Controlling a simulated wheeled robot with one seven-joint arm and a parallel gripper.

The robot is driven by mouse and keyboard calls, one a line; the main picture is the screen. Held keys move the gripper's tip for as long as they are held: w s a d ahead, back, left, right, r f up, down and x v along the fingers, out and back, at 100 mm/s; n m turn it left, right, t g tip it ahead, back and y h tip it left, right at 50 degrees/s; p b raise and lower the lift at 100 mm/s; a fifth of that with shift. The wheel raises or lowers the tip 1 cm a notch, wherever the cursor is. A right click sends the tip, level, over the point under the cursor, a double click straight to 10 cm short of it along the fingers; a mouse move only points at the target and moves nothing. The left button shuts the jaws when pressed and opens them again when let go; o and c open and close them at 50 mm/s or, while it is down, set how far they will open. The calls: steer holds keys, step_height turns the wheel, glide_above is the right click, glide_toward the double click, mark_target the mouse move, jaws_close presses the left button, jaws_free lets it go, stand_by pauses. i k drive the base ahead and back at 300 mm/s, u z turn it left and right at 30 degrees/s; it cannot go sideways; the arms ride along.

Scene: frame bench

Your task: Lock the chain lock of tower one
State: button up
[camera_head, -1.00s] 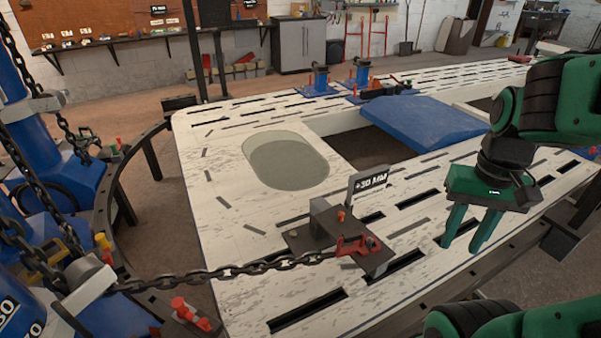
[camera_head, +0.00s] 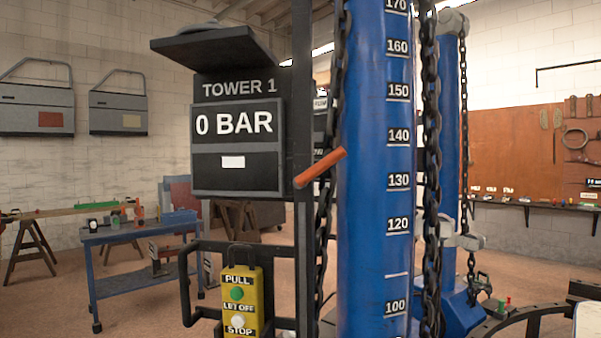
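Tower one is a blue column (camera_head: 375,200) with a white height scale, standing right of the middle in the head view. Its dark panel (camera_head: 238,140) reads "TOWER 1" and "0 BAR". Dark chains (camera_head: 431,170) hang down along the column. An orange-red handle (camera_head: 320,168) sticks out at a tilt from the dark post between panel and column. I cannot tell whether this handle is the chain lock, or how it is set. My gripper is not in view.
A yellow control box (camera_head: 243,300) marked "PULL", "LET OFF" and "STOP" hangs below the panel. A second blue column (camera_head: 449,150) stands behind on the right. A blue workbench (camera_head: 140,232) stands at the left. Open floor lies between them.

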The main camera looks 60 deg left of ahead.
mark_target(302, 180)
steer(key=u, duration=0.1)
steer(key=k, duration=0.15)
steer(key=u, duration=3.1)
steer(key=k, duration=0.9)
steer(key=z, duration=1)
steer(key=i, duration=0.95)
steer(key=z, duration=0.05)
